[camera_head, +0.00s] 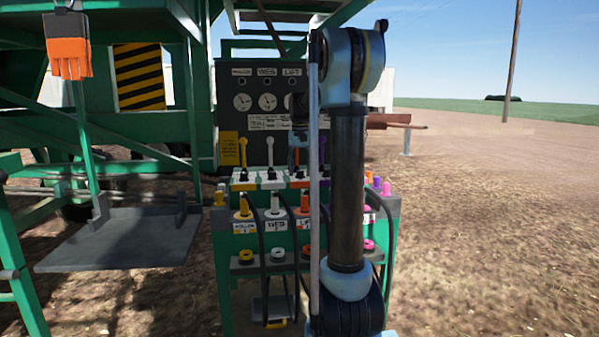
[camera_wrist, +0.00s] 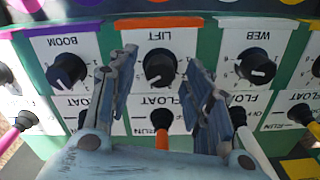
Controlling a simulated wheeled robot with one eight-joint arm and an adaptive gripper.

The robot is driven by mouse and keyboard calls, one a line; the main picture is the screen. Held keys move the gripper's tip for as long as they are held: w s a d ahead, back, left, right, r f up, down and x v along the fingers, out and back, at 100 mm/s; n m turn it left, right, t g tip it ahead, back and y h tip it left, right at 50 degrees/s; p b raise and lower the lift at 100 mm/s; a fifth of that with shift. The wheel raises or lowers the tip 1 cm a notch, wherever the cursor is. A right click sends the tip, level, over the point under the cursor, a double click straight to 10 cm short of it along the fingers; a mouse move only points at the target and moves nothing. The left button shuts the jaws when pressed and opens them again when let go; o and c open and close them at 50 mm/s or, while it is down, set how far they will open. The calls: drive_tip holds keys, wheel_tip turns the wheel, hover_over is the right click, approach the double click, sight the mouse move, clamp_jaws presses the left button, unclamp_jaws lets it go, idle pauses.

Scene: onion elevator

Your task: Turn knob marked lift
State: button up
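The black knob marked LIFT (camera_wrist: 158,66) is in the upper middle of the wrist view, on a white label under an orange strip. The labels appear upside down there. Its white pointer mark points to the lower left of the picture. My gripper (camera_wrist: 163,77) is open, with one blue-grey finger on each side of the LIFT knob in the picture. I cannot tell whether the fingers touch it; nothing is seen held.
The BOOM knob (camera_wrist: 66,70) is left of the fingers and the WEB knob (camera_wrist: 255,66) right. An orange lever (camera_wrist: 162,136) and a pink lever (camera_wrist: 20,122) stand close by. In the head view, a gauge panel (camera_head: 238,123) rises behind the control box; open ground lies right.

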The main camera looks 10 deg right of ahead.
drive_tip(key=shift+r, duration=0.1)
wheel_tip(320, 180, up, 12)
idle(0.6)
drive_tip(key=s+f+n, duration=0.1)
drive_tip(key=s+f, duration=0.3)
drive_tip(key=s, duration=0.4)
drive_tip(key=s+f+t, duration=0.1)
drive_tip(key=s+f, duration=0.3)
drive_tip(key=s, duration=0.4)
drive_tip(key=s+f+n, duration=0.1)
drive_tip(key=s+f, duration=0.3)
drive_tip(key=s, duration=0.3)
drive_tip(key=s+f+n+t, duration=0.1)
drive_tip(key=s+f, duration=1.7)
drive_tip(key=f, duration=0.3)
